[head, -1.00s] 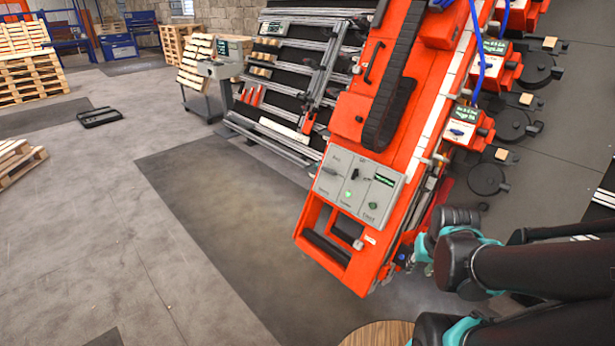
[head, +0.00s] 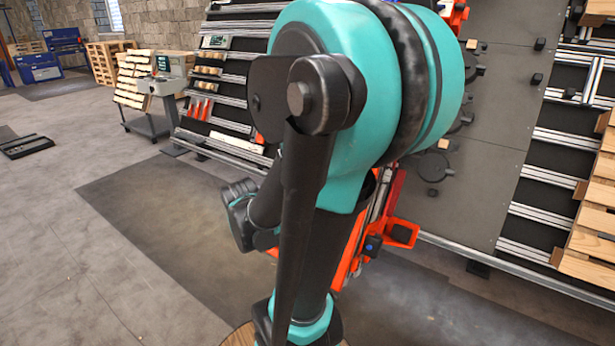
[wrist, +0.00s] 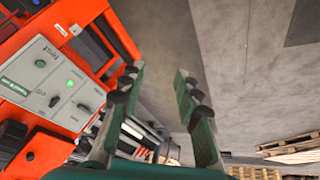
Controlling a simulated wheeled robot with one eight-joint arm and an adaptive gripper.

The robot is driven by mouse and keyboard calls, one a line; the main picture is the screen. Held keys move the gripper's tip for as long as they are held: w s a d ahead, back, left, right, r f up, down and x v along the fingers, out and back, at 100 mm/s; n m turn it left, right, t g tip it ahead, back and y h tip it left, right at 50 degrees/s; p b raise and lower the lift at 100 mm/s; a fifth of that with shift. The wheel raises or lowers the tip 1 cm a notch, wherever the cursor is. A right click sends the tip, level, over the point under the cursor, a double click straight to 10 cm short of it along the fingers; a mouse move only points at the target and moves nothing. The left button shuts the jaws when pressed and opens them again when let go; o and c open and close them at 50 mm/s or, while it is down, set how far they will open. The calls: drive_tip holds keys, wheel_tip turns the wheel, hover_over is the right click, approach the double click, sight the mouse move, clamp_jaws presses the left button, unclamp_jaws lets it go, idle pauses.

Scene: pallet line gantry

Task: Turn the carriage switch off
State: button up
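The orange carriage (wrist: 62,22) fills the left of the wrist view. Its grey control panel (wrist: 52,58) carries a lit green lamp (wrist: 70,84), a small dark knob (wrist: 54,100), another dark control (wrist: 83,107) and a green display (wrist: 14,87). I cannot tell surely which control is the carriage switch or how it is set. My gripper (wrist: 160,70) is open and empty, to the right of the panel and apart from it. In the head view my arm hides the panel; only parts of the orange carriage (head: 402,233) show beside it.
A rack of rails (head: 232,68) stands behind my arm. A grey machine on a cart (head: 160,88) is further left. A dark mat (head: 150,205) and open grey floor lie at the left.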

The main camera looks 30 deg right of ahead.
drive_tip(key=w+d+r+m+h, duration=0.2)
drive_tip(key=w+d+m+h, duration=0.45)
drive_tip(key=w+d, duration=1.1)
drive_tip(key=w+d+f+m+h, duration=0.1)
drive_tip(key=w+d+f, duration=0.2)
drive_tip(key=d, duration=0.6)
drive_tip(key=w+d+f+m+h, duration=0.1)
drive_tip(key=w+d+f, duration=0.3)
drive_tip(key=w+d, duration=0.4)
drive_tip(key=w+d+f+m+h, duration=0.2)
drive_tip(key=w+d+f+m, duration=0.1)
drive_tip(key=d, duration=0.8)
drive_tip(key=shift+w+d+f, duration=0.1)
drive_tip(key=shift+w+f, duration=0.15)
drive_tip(key=shift+w, duration=0.4)
drive_tip(key=shift+w+d+f, duration=0.1)
drive_tip(key=shift+w+f, duration=0.15)
drive_tip(key=shift+w, duration=0.4)
clamp_jaws()
